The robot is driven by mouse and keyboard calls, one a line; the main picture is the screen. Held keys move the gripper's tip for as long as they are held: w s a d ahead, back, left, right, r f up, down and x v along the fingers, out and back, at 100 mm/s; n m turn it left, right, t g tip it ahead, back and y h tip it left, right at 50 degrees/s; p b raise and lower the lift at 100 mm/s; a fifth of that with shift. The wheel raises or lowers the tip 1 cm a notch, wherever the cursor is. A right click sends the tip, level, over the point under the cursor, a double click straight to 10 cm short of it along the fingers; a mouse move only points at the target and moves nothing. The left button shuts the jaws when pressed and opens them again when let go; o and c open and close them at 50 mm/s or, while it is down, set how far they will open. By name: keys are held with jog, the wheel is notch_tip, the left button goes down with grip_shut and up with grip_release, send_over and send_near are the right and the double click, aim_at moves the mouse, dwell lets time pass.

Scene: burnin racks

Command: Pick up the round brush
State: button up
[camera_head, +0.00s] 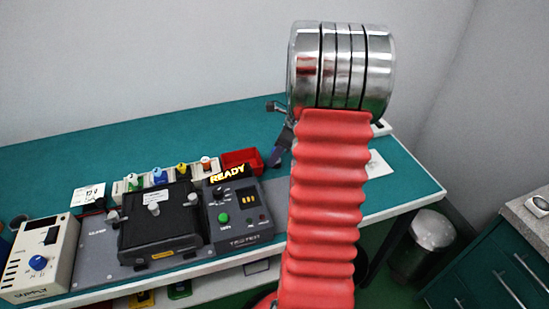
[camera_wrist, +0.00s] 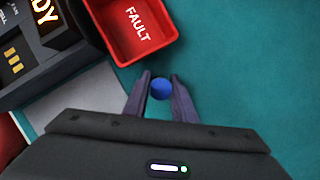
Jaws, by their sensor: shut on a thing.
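My gripper (camera_wrist: 160,97) shows in the wrist view with its two dark fingers shut on a small round blue thing (camera_wrist: 161,88), which I take to be the round brush. Only its blue round end shows between the fingertips; the rest is hidden. Teal bench surface lies around it in the picture. In the head view my gripper (camera_head: 281,150) is partly seen at the left of my red arm sleeve, low over the bench; the brush cannot be made out there.
A red bin (camera_wrist: 132,28) marked FAULT is just up and left of the fingers. The READY tester (camera_head: 238,214) and a black fixture (camera_head: 158,230) stand left on the teal bench (camera_head: 235,117). Bench surface right of the fingers is clear in the wrist view.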

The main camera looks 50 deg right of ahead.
notch_tip(320, 180, up, 10)
dwell(0.6)
dwell(0.4)
